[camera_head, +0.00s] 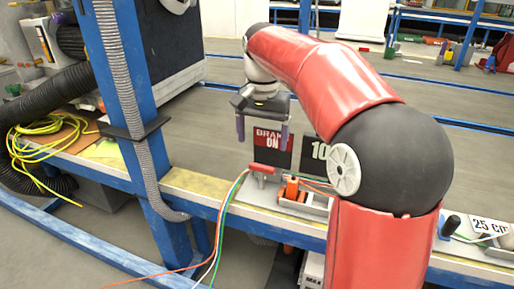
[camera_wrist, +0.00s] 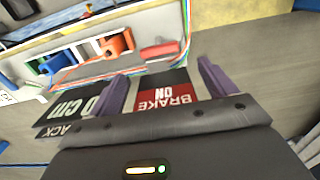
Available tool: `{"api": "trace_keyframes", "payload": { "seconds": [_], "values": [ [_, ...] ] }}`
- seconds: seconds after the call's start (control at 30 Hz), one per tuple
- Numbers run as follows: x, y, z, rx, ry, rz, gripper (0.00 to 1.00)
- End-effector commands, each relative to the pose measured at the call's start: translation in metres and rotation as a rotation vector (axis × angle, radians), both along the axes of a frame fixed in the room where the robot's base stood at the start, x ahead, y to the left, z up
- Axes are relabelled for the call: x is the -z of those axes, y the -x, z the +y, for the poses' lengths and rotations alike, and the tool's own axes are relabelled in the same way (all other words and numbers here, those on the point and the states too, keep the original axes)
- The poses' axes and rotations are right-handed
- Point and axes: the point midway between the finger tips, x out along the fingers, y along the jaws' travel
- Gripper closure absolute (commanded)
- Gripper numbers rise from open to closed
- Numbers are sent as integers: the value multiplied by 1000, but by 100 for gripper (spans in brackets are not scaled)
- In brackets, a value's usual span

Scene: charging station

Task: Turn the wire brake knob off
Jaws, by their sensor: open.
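A red knob (camera_head: 277,171) shaped like a short bar sits on a grey mount at the bench edge, below a red-and-black sign (camera_head: 268,138) reading "BRAKE ON". In the wrist view, the red knob (camera_wrist: 163,50) lies just beyond the fingertips, and the sign (camera_wrist: 166,96) shows between the fingers. My gripper (camera_head: 262,134) is open with two purple fingers, above and behind the knob in the head view. It is empty and apart from the knob. In the wrist view my gripper (camera_wrist: 163,70) spans the knob's width.
An orange part (camera_wrist: 116,43) with wires sits beside the knob. Coloured wires (camera_head: 222,215) hang over the bench edge. A blue post (camera_head: 135,130) with a grey hose stands to the left. A yellow cable coil (camera_head: 40,145) lies further left.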

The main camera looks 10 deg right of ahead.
Motion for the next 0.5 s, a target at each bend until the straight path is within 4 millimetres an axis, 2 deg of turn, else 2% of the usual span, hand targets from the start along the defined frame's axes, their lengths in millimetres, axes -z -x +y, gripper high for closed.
{"api": "trace_keyframes", "payload": {
  "seconds": [0.3,0.5],
  "values": [
    [51,1,0,-1,0,1,16],
    [71,1,0,-1,0,0,16]
  ]
}}
